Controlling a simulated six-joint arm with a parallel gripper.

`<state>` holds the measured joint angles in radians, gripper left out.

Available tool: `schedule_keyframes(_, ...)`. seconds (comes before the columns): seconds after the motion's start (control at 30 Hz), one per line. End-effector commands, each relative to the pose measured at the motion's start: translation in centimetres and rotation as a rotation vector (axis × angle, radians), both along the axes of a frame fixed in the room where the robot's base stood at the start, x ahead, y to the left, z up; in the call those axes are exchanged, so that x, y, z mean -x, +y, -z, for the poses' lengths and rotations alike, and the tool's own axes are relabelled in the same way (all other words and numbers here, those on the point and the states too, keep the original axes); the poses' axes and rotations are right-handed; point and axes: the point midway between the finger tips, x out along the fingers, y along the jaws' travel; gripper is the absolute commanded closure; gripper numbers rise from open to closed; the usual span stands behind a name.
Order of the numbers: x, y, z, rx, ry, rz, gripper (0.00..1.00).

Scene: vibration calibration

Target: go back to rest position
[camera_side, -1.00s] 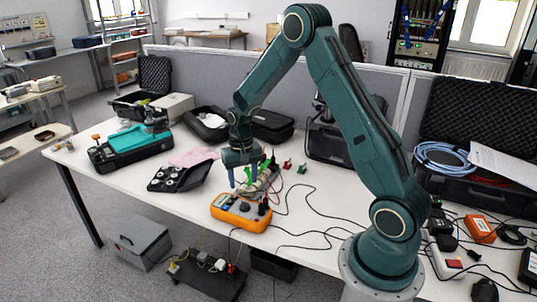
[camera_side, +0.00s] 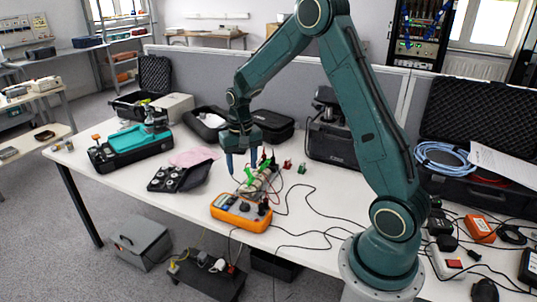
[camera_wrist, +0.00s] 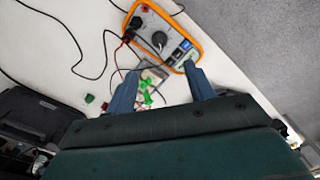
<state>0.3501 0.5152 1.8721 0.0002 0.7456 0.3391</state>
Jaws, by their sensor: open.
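My gripper (camera_side: 241,170) hangs fingers-down above the white table (camera_side: 310,222), just behind the orange meter. Its two blue fingers are apart with nothing held between them. In the wrist view the fingers of my gripper (camera_wrist: 160,80) are spread, and the small fixture with green clips (camera_wrist: 147,88) shows in the gap below. The orange meter (camera_side: 241,211) lies on the table near its front edge; it also shows in the wrist view (camera_wrist: 158,38), past the fingertips. The fixture with green clips (camera_side: 262,178) stands behind the meter, partly hidden by a finger.
A black case with round parts (camera_side: 178,177) and a teal instrument (camera_side: 135,143) lie to the left. A dark device (camera_side: 333,140) stands behind, beside black pouches (camera_side: 270,125). Black cables (camera_side: 312,208) cross the table right of the meter. A grey partition (camera_side: 280,82) borders the back.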

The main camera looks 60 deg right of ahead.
Motion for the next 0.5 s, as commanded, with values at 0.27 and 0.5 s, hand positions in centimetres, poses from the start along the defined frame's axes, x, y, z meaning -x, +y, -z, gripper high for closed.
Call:
schedule_keyframes(0.27, 1.2, 2.2, -4.3, 0.019, -0.051, -0.073, 0.46)
schedule_keyframes(0.5, 3.6, 5.0, -9.1, 0.042, -0.115, -0.169, 0.46)
